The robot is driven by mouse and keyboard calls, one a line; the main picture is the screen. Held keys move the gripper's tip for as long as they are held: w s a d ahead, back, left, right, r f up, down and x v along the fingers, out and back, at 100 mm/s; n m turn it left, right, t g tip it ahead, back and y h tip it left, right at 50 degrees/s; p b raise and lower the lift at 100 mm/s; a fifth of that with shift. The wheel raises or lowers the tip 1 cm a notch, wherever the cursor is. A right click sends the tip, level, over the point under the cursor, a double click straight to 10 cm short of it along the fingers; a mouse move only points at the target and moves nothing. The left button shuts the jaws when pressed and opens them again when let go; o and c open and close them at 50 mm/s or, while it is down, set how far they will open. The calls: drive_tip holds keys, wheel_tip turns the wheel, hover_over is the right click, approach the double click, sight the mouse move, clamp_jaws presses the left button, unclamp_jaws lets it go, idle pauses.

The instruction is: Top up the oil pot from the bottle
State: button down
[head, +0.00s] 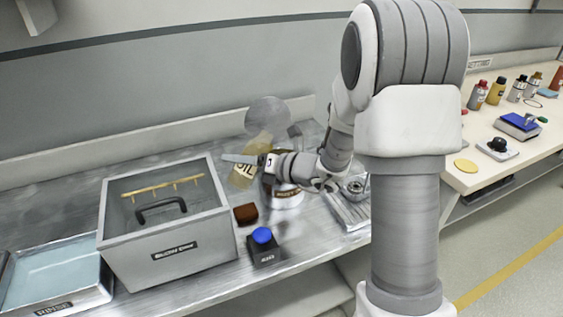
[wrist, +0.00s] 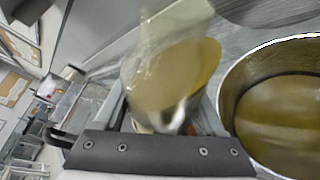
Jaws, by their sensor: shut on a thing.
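My gripper (head: 262,161) is shut on a clear bottle (head: 243,173) with yellowish oil in it and an OIL label. The bottle is tilted above the steel bench; it fills the upper middle of the wrist view (wrist: 172,82). The oil pot (head: 289,197) stands on the bench below my wrist, partly hidden by the arm in the head view. In the wrist view the pot (wrist: 285,110) is at the right, its round rim beside the bottle and dark yellow oil inside. I cannot tell whether oil is flowing; the bottle's mouth is not clear.
A brown block (head: 245,214) and a blue-button box (head: 263,246) sit near the pot. A side bench (head: 530,150) with several bottles is at right.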

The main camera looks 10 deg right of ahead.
drive_tip(key=shift+m+y, duration=0.4)
drive_tip(key=shift+m, duration=0.4)
drive_tip(key=shift+s+a+r+p, duration=0.1)
drive_tip(key=shift+a+r+p, duration=0.05)
drive_tip(key=shift+r+p, duration=0.9)
drive_tip(key=shift+s+a+r+p, duration=0.1)
drive_tip(key=shift+a+r+p, duration=0.05)
drive_tip(key=shift+r+p, duration=0.85)
drive_tip(key=shift+s+a+r+m+y, duration=0.1)
drive_tip(key=shift+a+r+m+y, duration=0.1)
drive_tip(key=shift+r+m, duration=0.15)
drive_tip(key=shift+a+r+m+y, duration=0.1)
drive_tip(key=shift+r+m+y, duration=0.1)
drive_tip(key=shift+r+m, duration=0.15)
drive_tip(key=shift+s+f+m+y, duration=0.1)
drive_tip(key=shift+m+y, duration=0.2)
drive_tip(key=shift+m, duration=0.4)
idle(0.9)
drive_tip(key=shift+w+d+f+m+b, duration=0.15)
drive_tip(key=shift+f+b, duration=0.1)
drive_tip(key=shift+f, duration=0.3)
drive_tip(key=shift+w+d+f+m+b, duration=0.15)
drive_tip(key=shift+f+b, duration=0.1)
drive_tip(key=shift+f, duration=0.25)
